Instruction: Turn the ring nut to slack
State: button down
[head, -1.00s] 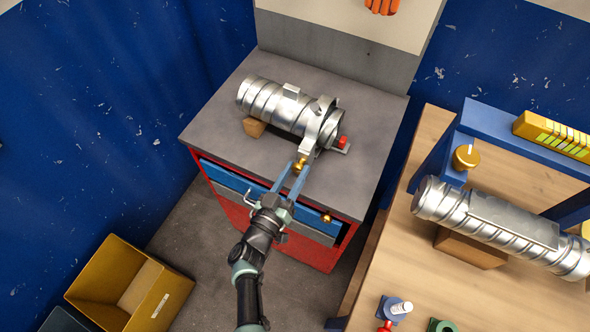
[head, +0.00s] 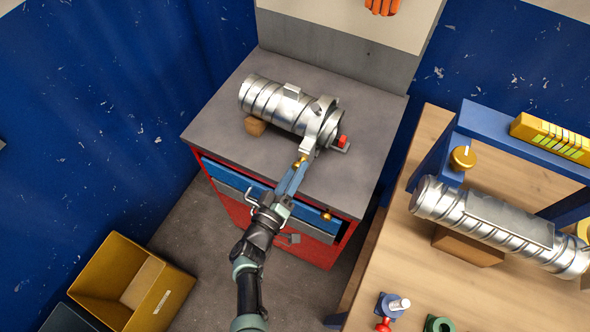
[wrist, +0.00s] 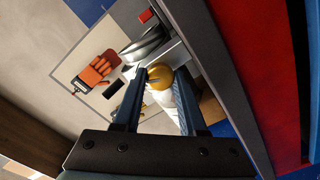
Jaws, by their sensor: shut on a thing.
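The ring nut (head: 301,161) is a small brass-coloured knob at the front of the clamp (head: 323,122) around the silver spiral duct (head: 262,98). The duct lies on the grey top of a red cabinet, with a block under its left end. My gripper (head: 298,166) reaches up from the front and is shut on the ring nut. In the wrist view the nut (wrist: 160,76) shows as a gold rounded piece between my two blue fingertips (wrist: 159,82). The fingers partly cover it in the head view.
The red cabinet (head: 320,256) has a blue drawer (head: 236,182) and a brass knob (head: 326,215) below my gripper. A wooden bench (head: 440,290) at right holds another duct (head: 495,222) and a blue frame. An open yellow box (head: 170,305) stands on the floor at left.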

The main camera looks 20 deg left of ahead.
dwell(0.3)
jog(key=shift+c, duration=2.3)
grip_release()
jog(key=shift+s, duration=0.1)
jog(key=s, duration=1.2)
jog(key=shift+s+a+p, duration=0.2)
jog(key=shift+s+p, duration=0.2)
